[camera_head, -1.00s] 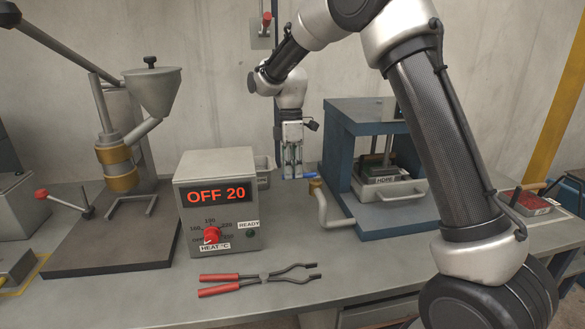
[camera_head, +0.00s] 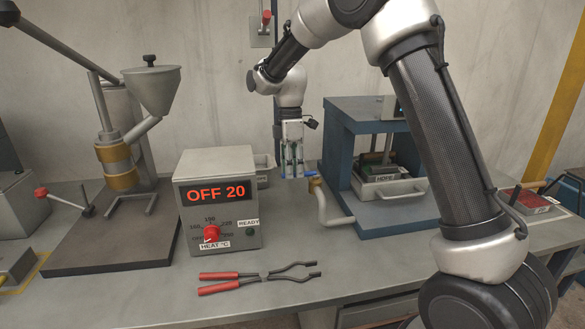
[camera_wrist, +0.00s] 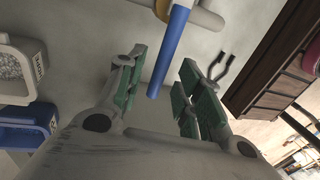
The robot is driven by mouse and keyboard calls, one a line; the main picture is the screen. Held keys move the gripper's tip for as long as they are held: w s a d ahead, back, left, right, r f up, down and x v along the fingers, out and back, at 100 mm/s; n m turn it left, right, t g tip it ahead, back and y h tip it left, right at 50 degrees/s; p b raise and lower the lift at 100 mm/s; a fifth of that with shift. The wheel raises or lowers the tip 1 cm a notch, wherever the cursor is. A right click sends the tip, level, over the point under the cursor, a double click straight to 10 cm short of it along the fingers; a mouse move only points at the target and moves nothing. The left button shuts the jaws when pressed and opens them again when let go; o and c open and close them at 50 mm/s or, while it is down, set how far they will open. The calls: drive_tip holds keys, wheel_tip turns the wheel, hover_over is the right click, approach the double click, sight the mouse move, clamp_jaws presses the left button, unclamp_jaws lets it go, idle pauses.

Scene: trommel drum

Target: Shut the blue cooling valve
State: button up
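The blue cooling valve has a blue lever (camera_head: 311,174) on a brass body (camera_head: 315,184), at the top of a grey pipe left of the blue press. In the wrist view, the lever (camera_wrist: 172,52) is a long blue bar that slants down from the brass body (camera_wrist: 162,9). My gripper (camera_head: 291,172) is upright, fingers down, just left of the valve in the head view. In the wrist view, my gripper (camera_wrist: 158,92) is open, with green pads apart. The lever's free end appears between the pads, with gaps on both sides. I cannot tell its depth.
The heat control box (camera_head: 218,210) reads OFF 20 and stands left of my gripper. Red-handled tongs (camera_head: 260,278) lie in front. The blue press (camera_head: 340,150) stands close on the right. A small grey bin (camera_head: 263,166) is behind the box. The front bench is mostly clear.

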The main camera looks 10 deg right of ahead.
wheel_tip(320, 180, up, 12)
drive_tip(key=w, duration=0.2)
drive_tip(key=shift+w, duration=0.15)
drive_tip(key=shift+f, duration=0.15)
idle(0.4)
